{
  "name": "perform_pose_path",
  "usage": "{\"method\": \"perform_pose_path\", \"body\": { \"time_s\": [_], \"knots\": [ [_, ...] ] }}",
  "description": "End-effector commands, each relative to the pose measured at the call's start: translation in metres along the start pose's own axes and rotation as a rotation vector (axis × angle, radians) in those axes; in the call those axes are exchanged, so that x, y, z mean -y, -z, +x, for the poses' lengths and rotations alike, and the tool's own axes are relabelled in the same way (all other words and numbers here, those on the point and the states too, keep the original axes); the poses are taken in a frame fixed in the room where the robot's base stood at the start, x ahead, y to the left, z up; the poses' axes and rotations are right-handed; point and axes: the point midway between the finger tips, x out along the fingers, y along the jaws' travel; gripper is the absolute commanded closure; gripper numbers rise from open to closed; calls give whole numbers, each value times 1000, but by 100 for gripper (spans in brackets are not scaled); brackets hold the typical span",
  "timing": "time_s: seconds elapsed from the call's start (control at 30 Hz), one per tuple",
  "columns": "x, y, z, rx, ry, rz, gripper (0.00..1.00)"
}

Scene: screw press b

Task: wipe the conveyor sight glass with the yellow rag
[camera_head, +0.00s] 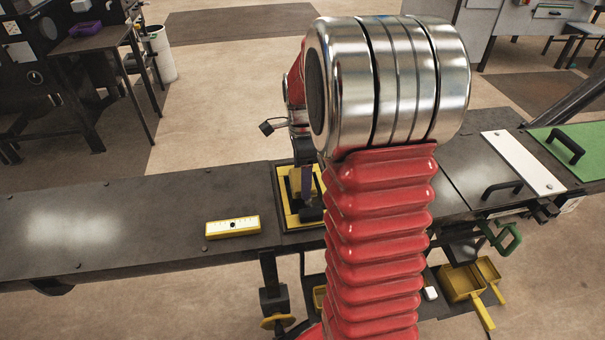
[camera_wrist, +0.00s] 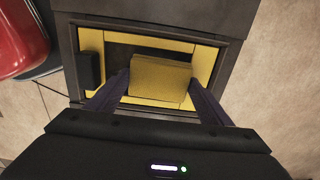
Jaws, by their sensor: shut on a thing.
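The yellow rag (camera_wrist: 160,78) is a folded, block-like piece between my two fingers in the wrist view. My gripper (camera_wrist: 157,92) is shut on it. The conveyor sight glass (camera_wrist: 91,38) shows as a yellow-framed rectangle with a dark inside, and the rag is over its middle. I cannot tell whether the rag touches the glass. In the head view, the sight glass's yellow frame (camera_head: 284,203) is set in the dark conveyor top, partly covered by my arm. My gripper (camera_head: 308,205) is over it there, and the rag cannot be made out.
A yellow bar with a pale top (camera_head: 232,228) lies on the conveyor (camera_head: 130,222), left of the sight glass. A dark block (camera_wrist: 90,70) sits at the frame's left side. Black handles (camera_head: 502,189) and a green panel (camera_head: 575,150) are at right. Yellow scoops (camera_head: 462,283) are below.

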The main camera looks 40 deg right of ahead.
Motion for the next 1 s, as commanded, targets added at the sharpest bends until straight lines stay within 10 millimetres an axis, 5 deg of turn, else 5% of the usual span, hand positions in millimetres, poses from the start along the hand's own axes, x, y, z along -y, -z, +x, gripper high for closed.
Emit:
{"method": "perform_pose_path", "body": {
  "time_s": [1.0],
  "knots": [
    [-39, 2, 4, 0, -4, 2, 52]
  ]
}}
